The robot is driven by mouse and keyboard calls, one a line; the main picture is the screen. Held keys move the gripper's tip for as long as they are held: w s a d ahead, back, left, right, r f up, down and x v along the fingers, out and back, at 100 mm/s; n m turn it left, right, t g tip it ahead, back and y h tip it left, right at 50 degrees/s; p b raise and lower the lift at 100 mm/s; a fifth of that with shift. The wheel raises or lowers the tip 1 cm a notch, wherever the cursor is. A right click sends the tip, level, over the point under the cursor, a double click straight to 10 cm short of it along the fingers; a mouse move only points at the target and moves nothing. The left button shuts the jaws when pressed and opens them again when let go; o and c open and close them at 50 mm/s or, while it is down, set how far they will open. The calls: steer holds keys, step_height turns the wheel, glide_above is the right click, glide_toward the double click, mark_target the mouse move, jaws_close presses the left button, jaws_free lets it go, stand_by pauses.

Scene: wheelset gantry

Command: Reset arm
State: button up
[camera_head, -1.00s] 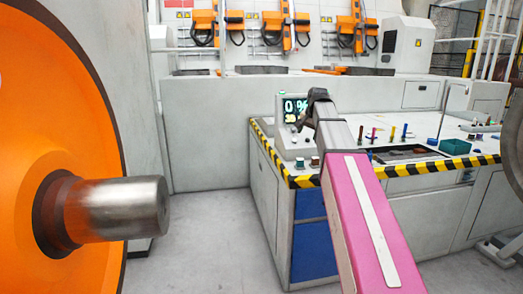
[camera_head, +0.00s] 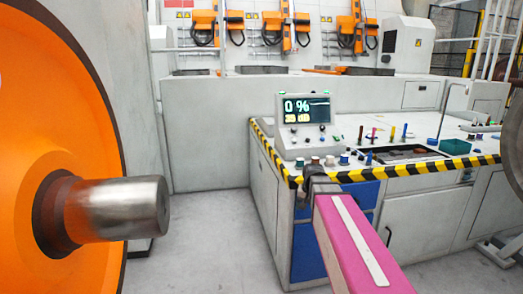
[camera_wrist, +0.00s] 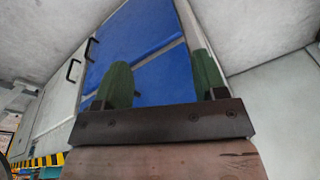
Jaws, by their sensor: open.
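My gripper (camera_wrist: 162,82) shows in the wrist view as two green fingers spread well apart, with nothing between them. Behind the fingers is the blue drawer front (camera_wrist: 135,45) of the workbench. In the head view my pink arm rises from the bottom right, and its dark end (camera_head: 318,184) is in front of the bench's near corner, just below the striped edge. The fingers themselves are hard to make out in the head view.
The workbench (camera_head: 420,212) has a black-and-yellow edge, a display panel (camera_head: 306,108) reading "0 %" and several small coloured tools on top. A large orange wheel (camera_head: 60,110) with a metal axle stub (camera_head: 125,208) stands at left. Grey floor (camera_head: 210,230) between them is clear.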

steer(key=s+f+n+g, duration=0.1)
steer(key=s+f+n, duration=0.1)
steer(key=s+f, duration=1.2)
steer(key=shift+s+a+n+g, duration=0.15)
steer(key=shift+s+n+g, duration=0.15)
steer(key=shift+n+g, duration=0.1)
